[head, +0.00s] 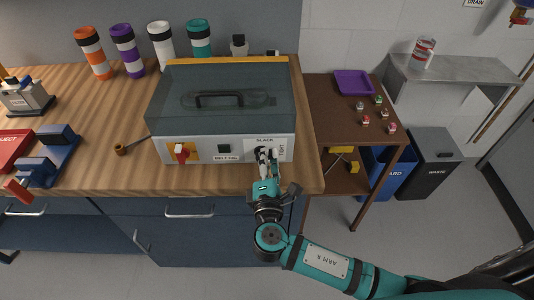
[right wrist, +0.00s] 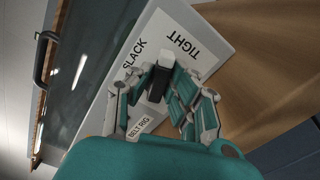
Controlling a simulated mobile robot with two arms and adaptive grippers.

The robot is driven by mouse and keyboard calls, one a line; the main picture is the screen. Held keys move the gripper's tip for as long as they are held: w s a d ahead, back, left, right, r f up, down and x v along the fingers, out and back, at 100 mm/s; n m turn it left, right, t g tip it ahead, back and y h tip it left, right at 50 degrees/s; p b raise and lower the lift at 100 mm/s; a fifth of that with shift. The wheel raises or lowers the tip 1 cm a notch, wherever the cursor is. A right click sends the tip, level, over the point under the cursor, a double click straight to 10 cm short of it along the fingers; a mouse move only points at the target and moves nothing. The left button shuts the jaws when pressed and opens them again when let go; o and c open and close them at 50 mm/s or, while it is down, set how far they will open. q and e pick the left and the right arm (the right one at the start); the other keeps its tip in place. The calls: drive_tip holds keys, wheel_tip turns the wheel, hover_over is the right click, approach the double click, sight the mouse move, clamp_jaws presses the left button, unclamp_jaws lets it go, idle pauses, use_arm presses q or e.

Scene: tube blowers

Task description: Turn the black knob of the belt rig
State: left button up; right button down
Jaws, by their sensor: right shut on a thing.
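The belt rig (head: 209,156) is a box on the wooden bench with a white front panel and a dark see-through lid with a black handle. Its black knob (right wrist: 158,83) is on the right part of the panel, by the words SLACK and TIGHT. In the right wrist view the bar-shaped knob lies between my fingers, its far end between the two words. My right gripper (right wrist: 160,104) is shut on the knob; it also shows in the head view (head: 267,155), where it hides most of the knob. My left gripper is not in view.
A brown side table (head: 335,120) is on the right.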

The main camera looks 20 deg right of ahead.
drive_tip(key=n+p, duration=0.1)
drive_tip(key=n, duration=0.1)
drive_tip(key=n+p, duration=0.1)
drive_tip(key=p, duration=0.1)
drive_tip(key=shift+a+r+n, duration=0.15)
drive_tip(key=shift+r+n, duration=0.2)
drive_tip(key=shift+n, duration=0.05)
drive_tip(key=n+p, duration=0.3)
drive_tip(key=shift+a+r+n, duration=0.1)
drive_tip(key=shift+a+n, duration=0.05)
drive_tip(key=shift+n, duration=0.15)
drive_tip(key=n+p, duration=0.2)
drive_tip(key=n, duration=0.1)
drive_tip(key=shift+w+a+n+p, duration=0.1)
drive_tip(key=shift+a+n+p, duration=0.1)
drive_tip(key=shift+n+p, duration=0.15)
drive_tip(key=shift+a+n+p, duration=0.15)
drive_tip(key=shift+n+p, duration=0.8)
drive_tip(key=shift+n, duration=0.5)
drive_tip(key=c, duration=1.3)
unclamp_jaws()
drive_tip(key=shift+w, duration=0.1)
